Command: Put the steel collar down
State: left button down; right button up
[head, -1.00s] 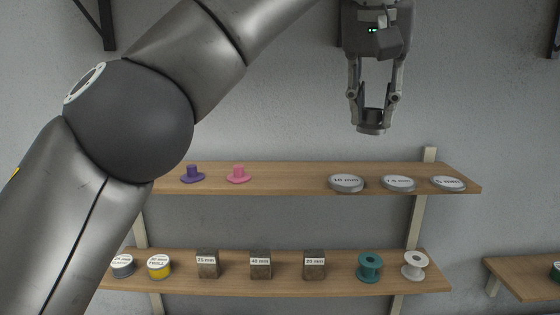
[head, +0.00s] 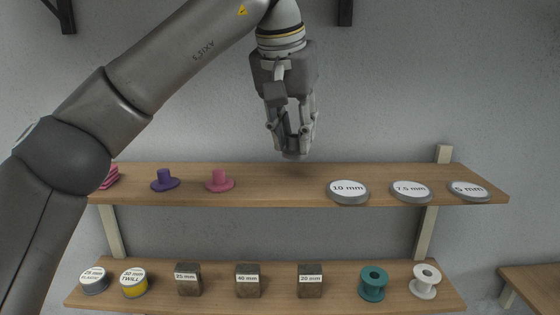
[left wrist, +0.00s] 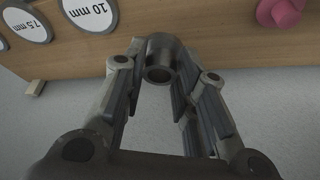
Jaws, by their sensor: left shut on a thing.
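The steel collar (left wrist: 161,60) is a short dark grey metal tube with a round bore. In the left wrist view it sits between the fingertips of my left gripper (left wrist: 155,75), which is shut on it. In the head view my left gripper (head: 293,140) points down, with the collar (head: 294,154) low between its fingers. It hangs above the upper wooden shelf (head: 280,193), over the gap between the pink hat-shaped piece and the 10 mm disc. A gap between collar and board cannot be judged exactly. My right gripper is out of view.
On the upper shelf stand a purple piece (head: 164,181), a pink piece (head: 220,182) and labelled discs, the nearest being the 10 mm disc (head: 348,191). The board between pink piece and disc is clear. The lower shelf (head: 216,293) holds tins, blocks and spools (head: 372,283).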

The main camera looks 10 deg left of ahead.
pick_arm(q)
jog(key=shift+a+f, duration=0.7)
jog(key=shift+f, duration=0.05)
jog(key=shift+s+a+f, duration=0.1)
jog(key=shift+a+f, duration=0.05)
jog(key=f, duration=0.2)
jog(key=f+p, duration=0.1)
jog(key=shift+s+a, duration=0.1)
jog(key=shift+a, duration=0.15)
jog(key=shift+f, duration=0.35)
jog(key=c, duration=1.5)
grip_release()
jog(key=o, duration=0.3)
jog(key=shift+f, duration=0.1)
jog(key=shift+o, duration=0.2)
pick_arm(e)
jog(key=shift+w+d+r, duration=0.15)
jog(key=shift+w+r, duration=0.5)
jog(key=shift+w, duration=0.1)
